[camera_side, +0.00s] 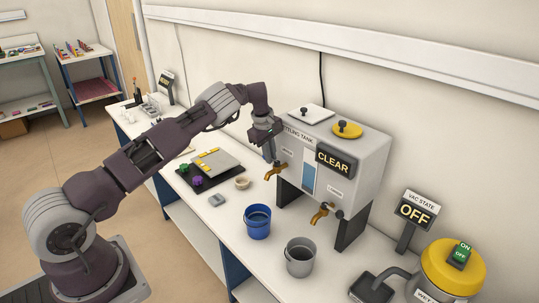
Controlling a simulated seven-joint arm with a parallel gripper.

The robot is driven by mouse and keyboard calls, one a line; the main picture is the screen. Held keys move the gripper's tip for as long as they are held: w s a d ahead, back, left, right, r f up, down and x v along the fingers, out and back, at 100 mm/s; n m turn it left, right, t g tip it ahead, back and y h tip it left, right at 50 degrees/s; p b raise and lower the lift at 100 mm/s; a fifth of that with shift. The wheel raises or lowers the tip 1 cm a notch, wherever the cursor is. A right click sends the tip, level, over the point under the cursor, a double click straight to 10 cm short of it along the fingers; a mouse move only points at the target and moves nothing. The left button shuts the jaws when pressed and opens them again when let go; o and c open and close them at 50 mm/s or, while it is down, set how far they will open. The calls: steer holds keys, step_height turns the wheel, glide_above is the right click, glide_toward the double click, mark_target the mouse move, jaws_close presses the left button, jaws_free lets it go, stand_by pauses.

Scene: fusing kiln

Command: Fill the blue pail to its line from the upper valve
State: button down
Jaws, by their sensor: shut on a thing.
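The settling tank (374,165) is a grey box on dark legs at the bench's right side, with a sign reading CLEAR and a blue sight window. Its upper valve (275,172) is a brass tap on the left of the front face. My gripper (270,157) is at the top of this valve, shut on its handle; the jaws partly hide the grip. I see no stream from the spout.
A lower brass valve (320,214) is on the tank's right, with a grey pail (300,258) near it. A sign reads OFF (413,211) beside a yellow-topped vacuum (452,265). A dark tray (205,181) and small bowl (242,183) lie left.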

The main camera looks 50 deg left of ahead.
steer(key=n, duration=0.1)
steer(key=s+n, duration=0.1)
steer(key=n, duration=0.1)
steer(key=n+y, duration=0.1)
steer(key=n, duration=0.1)
steer(key=shift+s+a, duration=0.3)
steer(key=shift+a, duration=0.1)
steer(key=c, duration=1.3)
jaws_free()
steer(key=shift+d, duration=0.2)
steer(key=v, duration=0.7)
steer(key=shift+r, duration=0.1)
